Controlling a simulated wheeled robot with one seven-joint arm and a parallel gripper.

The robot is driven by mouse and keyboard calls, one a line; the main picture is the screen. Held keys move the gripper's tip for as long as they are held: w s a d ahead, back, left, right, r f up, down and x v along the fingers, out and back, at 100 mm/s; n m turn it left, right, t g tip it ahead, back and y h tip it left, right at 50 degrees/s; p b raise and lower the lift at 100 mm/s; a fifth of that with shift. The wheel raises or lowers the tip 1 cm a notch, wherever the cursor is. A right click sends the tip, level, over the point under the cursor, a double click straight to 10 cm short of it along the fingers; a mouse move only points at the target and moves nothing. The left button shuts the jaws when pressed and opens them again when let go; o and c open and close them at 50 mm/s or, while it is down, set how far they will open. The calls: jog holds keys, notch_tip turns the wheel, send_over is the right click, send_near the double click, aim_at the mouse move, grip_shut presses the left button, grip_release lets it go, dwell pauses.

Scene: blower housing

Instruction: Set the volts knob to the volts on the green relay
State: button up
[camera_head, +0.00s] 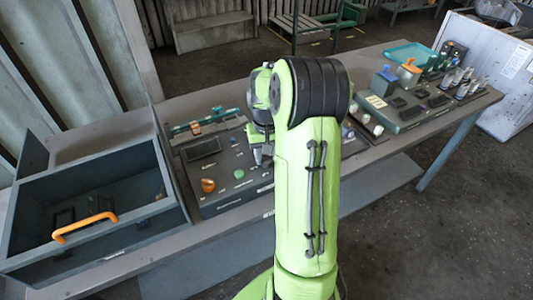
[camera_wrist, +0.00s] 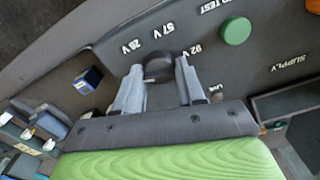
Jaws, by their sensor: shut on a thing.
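In the wrist view, my gripper (camera_wrist: 159,74) has its two grey fingers on either side of a dark round knob (camera_wrist: 157,64) and is shut on it. White labels reading 28 V (camera_wrist: 132,46), 57 V (camera_wrist: 162,30) and 92 V (camera_wrist: 196,51) stand around this volts knob. I cannot tell which label it points at; the fingers cover part of it. In the head view, my gripper (camera_head: 258,154) reaches down over the grey panel (camera_head: 225,205), and my arm hides the knob. I cannot make out a green relay or its volts marking in either view.
A green button (camera_wrist: 235,30) and a blue block (camera_wrist: 88,80) are near the knob. An orange knob (camera_head: 208,185) is on the panel's left. A grey open bin with an orange handle (camera_head: 84,228) stands at left. A second panel (camera_head: 412,117) stands at right.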

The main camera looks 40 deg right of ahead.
aim_at(266, 156)
jog(key=m, duration=0.4)
jog(key=shift+m, duration=0.3)
jog(key=m, duration=0.4)
jog(key=shift+m, duration=0.3)
jog(key=o, duration=1.1)
jog(key=shift+c, duration=0.2)
jog(key=shift+r, duration=0.15)
notch_tip(266, 156, up, 16)
jog(key=p, duration=0.3)
jog(key=shift+f+p, duration=0.25)
jog(key=shift+p, duration=0.05)
